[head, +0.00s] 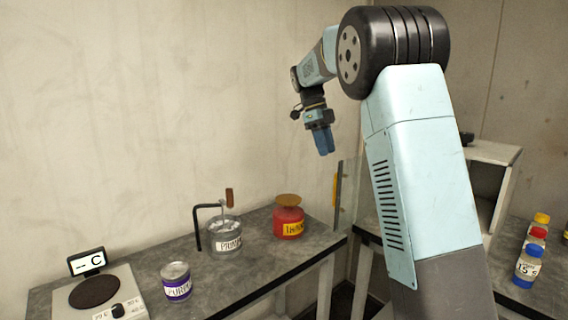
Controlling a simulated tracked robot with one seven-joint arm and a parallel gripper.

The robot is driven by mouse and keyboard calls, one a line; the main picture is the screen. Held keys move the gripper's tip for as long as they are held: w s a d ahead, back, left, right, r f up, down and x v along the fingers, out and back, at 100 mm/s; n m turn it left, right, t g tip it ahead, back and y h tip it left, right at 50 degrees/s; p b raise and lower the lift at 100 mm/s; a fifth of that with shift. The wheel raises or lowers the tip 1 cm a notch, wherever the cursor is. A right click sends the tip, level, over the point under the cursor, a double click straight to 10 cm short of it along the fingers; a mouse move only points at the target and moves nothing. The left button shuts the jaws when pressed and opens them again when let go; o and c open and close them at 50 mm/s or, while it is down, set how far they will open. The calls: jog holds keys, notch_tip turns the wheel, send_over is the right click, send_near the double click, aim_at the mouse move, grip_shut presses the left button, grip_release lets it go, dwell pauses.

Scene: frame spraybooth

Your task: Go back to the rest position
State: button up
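My gripper (324,141) hangs from my raised arm in the upper middle of the head view, its blue fingers pointing down. It is in the air above the bench, clear of the cans. The fingers look close together, but I cannot tell from this angle whether they are open or shut. I see nothing hanging from them.
The grey bench (262,275) carries a hot plate (118,292), a purple-labelled can (176,281), a primer can (223,236) beside a black bent stand, and a red can (288,218). Small bottles (528,264) stand on the right bench. A wall closes the back.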

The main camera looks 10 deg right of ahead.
jog(key=s+d+r+n+t+y, duration=0.1)
jog(key=s+n+t, duration=0.1)
jog(key=s+n, duration=0.65)
jog(key=s+d+r+n+t+y, duration=0.25)
jog(key=s+n, duration=0.25)
jog(key=s, duration=0.7)
jog(key=s+a+f+n+t, duration=0.1)
jog(key=s+f+n+t, duration=0.1)
jog(key=s+f+n, duration=0.2)
jog(key=s+a+f+n+t, duration=0.1)
jog(key=s+f+n+t, duration=0.1)
jog(key=s+f+n, duration=0.3)
jog(key=s+n, duration=0.3)
jog(key=s, duration=0.4)
jog(key=shift+s+a+n, duration=0.15)
jog(key=shift+s+n, duration=0.1)
jog(key=shift+n, duration=0.1)
jog(key=shift+h, duration=0.25)
